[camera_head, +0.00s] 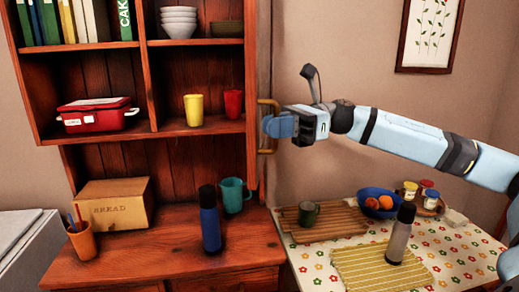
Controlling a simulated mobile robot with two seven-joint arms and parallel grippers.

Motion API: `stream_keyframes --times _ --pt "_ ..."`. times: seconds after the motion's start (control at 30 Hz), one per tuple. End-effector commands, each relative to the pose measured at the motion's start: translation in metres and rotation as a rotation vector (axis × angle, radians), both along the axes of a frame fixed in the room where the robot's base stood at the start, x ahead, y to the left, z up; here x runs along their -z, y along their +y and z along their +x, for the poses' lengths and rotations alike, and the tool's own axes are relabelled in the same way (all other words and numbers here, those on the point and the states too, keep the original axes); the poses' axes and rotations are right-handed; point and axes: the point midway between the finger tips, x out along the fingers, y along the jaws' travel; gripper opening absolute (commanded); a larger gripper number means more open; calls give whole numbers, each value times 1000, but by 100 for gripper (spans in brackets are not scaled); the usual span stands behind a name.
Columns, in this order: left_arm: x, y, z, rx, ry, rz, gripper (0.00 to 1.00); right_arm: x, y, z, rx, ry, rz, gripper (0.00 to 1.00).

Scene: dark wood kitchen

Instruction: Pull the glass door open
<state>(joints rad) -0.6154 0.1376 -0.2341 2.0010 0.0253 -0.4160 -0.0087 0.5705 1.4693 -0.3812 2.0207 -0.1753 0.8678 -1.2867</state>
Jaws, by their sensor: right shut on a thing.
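The glass door (252,60) shows as a narrow upright strip at the right side of the wooden hutch. It is seen almost edge-on, and the shelf fronts are uncovered. Its glass is hard to make out. A brass bar handle (268,101) stands at the strip's right side. My right gripper (272,126) comes in from the right and is shut on the handle's middle. The handle's ends show above and below the fingers. My left gripper is not in view.
The hutch shelves hold books, bowls, cups and a red container (98,119). A blue bottle (209,220), teal mug (232,195) and bread box (115,205) stand on the counter. Below my right arm, a table carries a board (335,232), blue bowl (371,208) and grey bottle (400,235).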

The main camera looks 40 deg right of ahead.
Motion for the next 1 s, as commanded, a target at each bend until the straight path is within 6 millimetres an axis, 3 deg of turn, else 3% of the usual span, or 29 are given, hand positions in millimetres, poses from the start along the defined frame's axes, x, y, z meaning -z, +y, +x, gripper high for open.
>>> stream_keyframes --times 0.03,0.3,0.93,0.97,1.0 --pt "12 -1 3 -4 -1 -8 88 9 -6 -3 -20 -2 0 0" --pt "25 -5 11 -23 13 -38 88 5 -27 -19 -107 -1 1 0" --pt "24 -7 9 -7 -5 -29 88 -1 -36 -24 -140 0 0 0" --pt "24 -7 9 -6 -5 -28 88 -1 -36 -24 -140 0 0 14" --pt "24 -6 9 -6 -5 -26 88 -1 -36 -24 -140 0 0 20"
